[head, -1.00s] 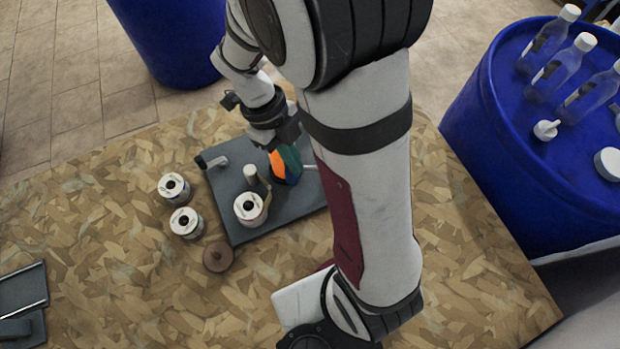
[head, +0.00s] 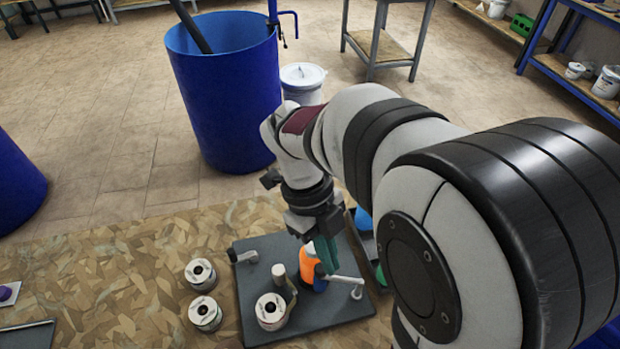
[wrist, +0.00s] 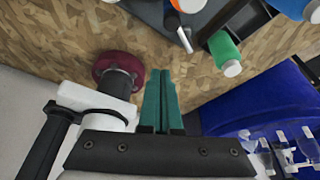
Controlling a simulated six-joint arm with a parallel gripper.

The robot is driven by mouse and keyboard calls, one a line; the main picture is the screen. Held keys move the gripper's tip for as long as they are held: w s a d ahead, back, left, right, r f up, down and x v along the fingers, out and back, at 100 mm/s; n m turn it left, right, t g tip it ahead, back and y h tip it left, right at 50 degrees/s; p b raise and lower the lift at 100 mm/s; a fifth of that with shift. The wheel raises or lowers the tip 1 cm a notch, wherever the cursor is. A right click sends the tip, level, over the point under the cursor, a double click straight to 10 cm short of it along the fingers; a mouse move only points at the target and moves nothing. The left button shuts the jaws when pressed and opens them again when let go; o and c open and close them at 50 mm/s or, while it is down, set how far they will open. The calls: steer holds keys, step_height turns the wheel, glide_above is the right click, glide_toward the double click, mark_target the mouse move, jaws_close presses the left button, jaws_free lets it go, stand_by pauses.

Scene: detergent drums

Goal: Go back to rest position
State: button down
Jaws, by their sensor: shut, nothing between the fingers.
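My gripper (head: 328,268) has green fingers and hangs in the middle of the head view, in front of part of an orange bottle (head: 309,266). In the wrist view its fingers (wrist: 160,85) lie side by side, shut, with nothing between them. The orange bottle stands on a dark grey board (head: 255,300); in the wrist view it shows only at the top edge, apart from the fingers.
Two white spools (head: 203,290) stand on the chipboard table (head: 110,270), left of the board; another (head: 270,308) stands on it. A blue drum (head: 225,110) stands behind the table. Another drum (wrist: 265,100) with clear bottles is at right in the wrist view.

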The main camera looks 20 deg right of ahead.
steer(key=shift+v, duration=0.95)
steer(key=shift+d, duration=0.1)
steer(key=s+a+n+t+y, duration=0.3)
steer(key=s+n, duration=0.9)
steer(key=n, duration=1.2)
steer(key=shift+a+r+y, duration=0.15)
steer(key=shift+a+y, duration=0.25)
steer(key=shift+a, duration=0.05)
